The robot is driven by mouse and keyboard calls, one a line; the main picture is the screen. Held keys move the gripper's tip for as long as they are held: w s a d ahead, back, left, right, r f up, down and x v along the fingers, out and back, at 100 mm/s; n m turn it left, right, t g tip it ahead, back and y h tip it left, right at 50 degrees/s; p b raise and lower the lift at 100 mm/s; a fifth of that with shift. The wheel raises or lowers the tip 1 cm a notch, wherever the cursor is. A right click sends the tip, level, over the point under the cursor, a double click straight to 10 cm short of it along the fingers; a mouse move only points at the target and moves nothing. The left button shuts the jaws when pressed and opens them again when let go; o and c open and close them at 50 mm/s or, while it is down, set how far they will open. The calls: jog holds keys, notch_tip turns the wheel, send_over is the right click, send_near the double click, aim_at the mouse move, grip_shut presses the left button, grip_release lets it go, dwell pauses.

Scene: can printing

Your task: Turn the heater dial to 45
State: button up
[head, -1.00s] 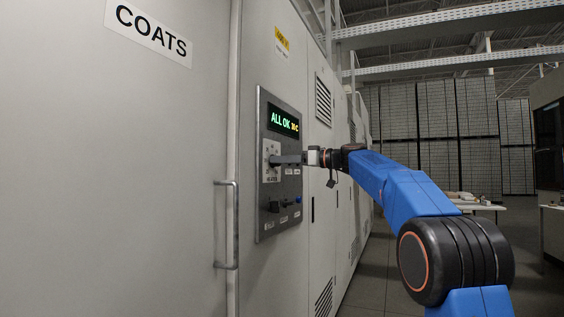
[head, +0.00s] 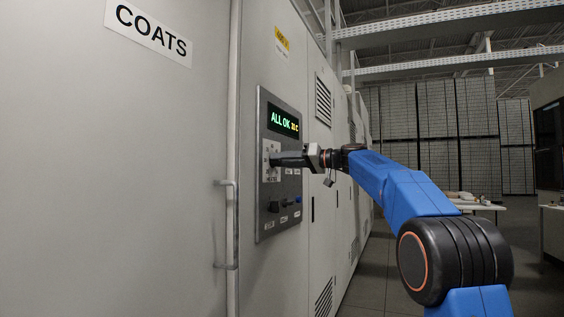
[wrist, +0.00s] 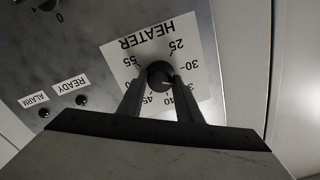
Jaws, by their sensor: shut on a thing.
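The heater dial (wrist: 160,74) is a dark round knob in the middle of a white label (wrist: 196,52) marked HEATER, with numbers from 25 to 55 around it. The label appears turned over in the wrist view. My gripper (wrist: 160,84) is shut on the dial, one finger on each side. The fingers hide part of the scale, and I cannot tell which number the dial points at. In the head view, my gripper (head: 276,160) reaches the grey control panel (head: 266,226) from the right and covers the dial.
A display (head: 284,122) above the dial reads ALL OK in green, with small orange digits and a C. A dark knob (head: 274,207) sits lower on the panel. READY (wrist: 71,86) and ALARM labels lie beside the dial. A door handle (head: 235,225) stands left of the panel.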

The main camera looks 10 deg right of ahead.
jog(key=m, duration=1.8)
jog(key=shift+f, duration=0.3)
jog(key=shift+m, duration=1.6)
jog(key=shift+f, duration=0.1)
jog(key=o, duration=1)
jog(key=shift+d, duration=0.1)
jog(key=shift+o, duration=0.2)
